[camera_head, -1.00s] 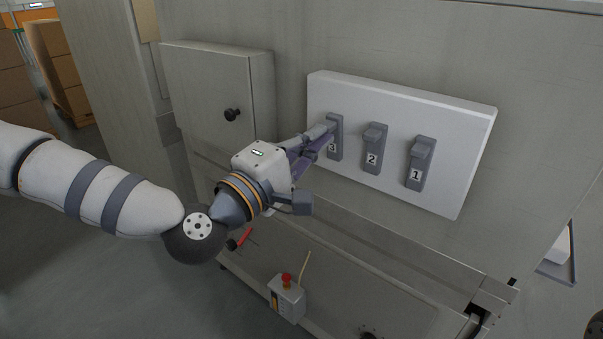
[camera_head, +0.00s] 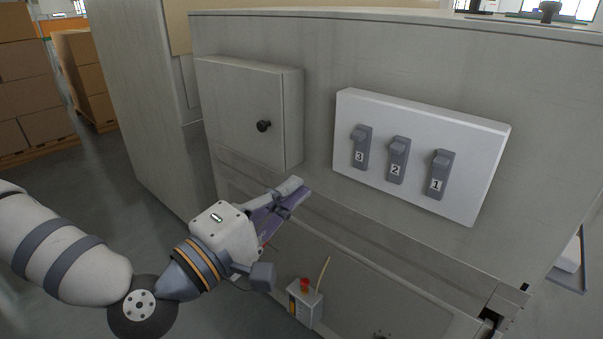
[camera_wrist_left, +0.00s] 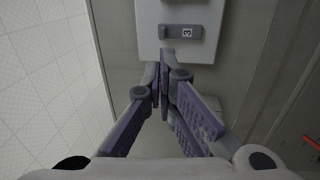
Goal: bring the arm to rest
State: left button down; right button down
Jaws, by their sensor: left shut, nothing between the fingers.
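My left gripper (camera_head: 297,188) is shut and empty, below and to the left of the white switch panel (camera_head: 484,165) and apart from it. Its closed fingers (camera_wrist_left: 165,75) fill the middle of the left wrist view. The panel carries three grey switches, marked 3 (camera_head: 361,148), 2 (camera_head: 397,161) and 1 (camera_head: 439,175). The wrist view shows part of the panel (camera_wrist_left: 150,45) with one switch (camera_wrist_left: 181,31) beyond the fingertips; its mark is hard to read. My right gripper is not in view.
A grey cabinet (camera_head: 235,110) with a black knob (camera_head: 264,126) is left of the panel. Stacked cartons (camera_head: 85,75) stand at the far left. The floor (camera_head: 100,180) between is clear.

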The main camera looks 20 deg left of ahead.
pick_arm(q)
jog(key=shift+s+f, duration=0.1)
jog(key=shift+f, duration=0.05)
